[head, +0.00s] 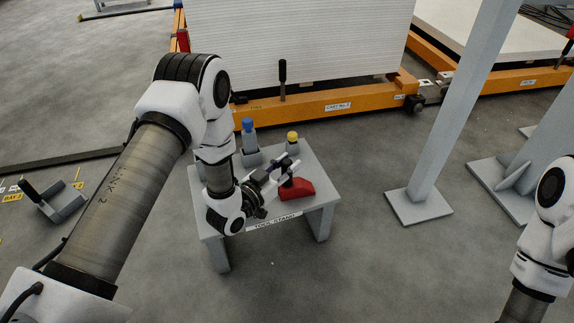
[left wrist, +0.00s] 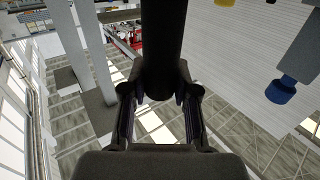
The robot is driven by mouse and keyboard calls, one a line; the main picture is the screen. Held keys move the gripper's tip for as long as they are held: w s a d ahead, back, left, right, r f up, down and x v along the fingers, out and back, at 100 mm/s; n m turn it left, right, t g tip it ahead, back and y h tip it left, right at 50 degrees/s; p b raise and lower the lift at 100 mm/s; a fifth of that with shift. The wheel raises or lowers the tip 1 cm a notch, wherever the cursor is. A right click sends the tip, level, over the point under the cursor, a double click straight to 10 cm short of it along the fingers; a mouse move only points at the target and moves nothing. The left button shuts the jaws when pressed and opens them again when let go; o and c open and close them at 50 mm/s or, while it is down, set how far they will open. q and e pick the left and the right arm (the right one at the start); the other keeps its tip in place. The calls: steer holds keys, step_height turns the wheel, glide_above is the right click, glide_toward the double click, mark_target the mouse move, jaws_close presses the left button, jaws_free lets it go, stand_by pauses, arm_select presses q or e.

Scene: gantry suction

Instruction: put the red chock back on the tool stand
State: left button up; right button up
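The red chock (head: 297,189) is at the right part of the grey tool stand (head: 208,213), at its top surface. I cannot tell whether its base touches the top. My left gripper (head: 279,172) reaches in from the left, beside and above the chock. In the left wrist view, my left gripper (left wrist: 160,98) has a finger on each side of the chock's dark upright handle (left wrist: 163,45), and they look closed on it.
A blue-topped item (head: 248,135) and a yellow-topped item (head: 292,143) stand on the back of the stand. A cart with an orange frame (head: 330,105) is behind it. A grey post (head: 440,130) stands to the right. Another chock (head: 55,205) lies on the floor at left.

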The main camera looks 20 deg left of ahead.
arm_select(q)
steer(key=o, duration=0.3)
steer(key=shift+s+r, duration=0.1)
steer(key=shift+r, duration=0.1)
steer(key=p+v, duration=0.6)
steer(key=v, duration=0.6)
steer(key=s+d+f+n+g+y, duration=0.2)
steer(key=s+f+g+y, duration=0.2)
steer(key=s+f+g, duration=0.8)
steer(key=s+a+f+n+g+y, duration=0.25)
steer(key=s+g, duration=0.25)
steer(key=s, duration=0.7)
step_height(320, 180, up, 44)
steer(key=p, duration=4.3)
steer(key=shift+w+f, duration=0.15)
steer(key=shift+w, duration=0.05)
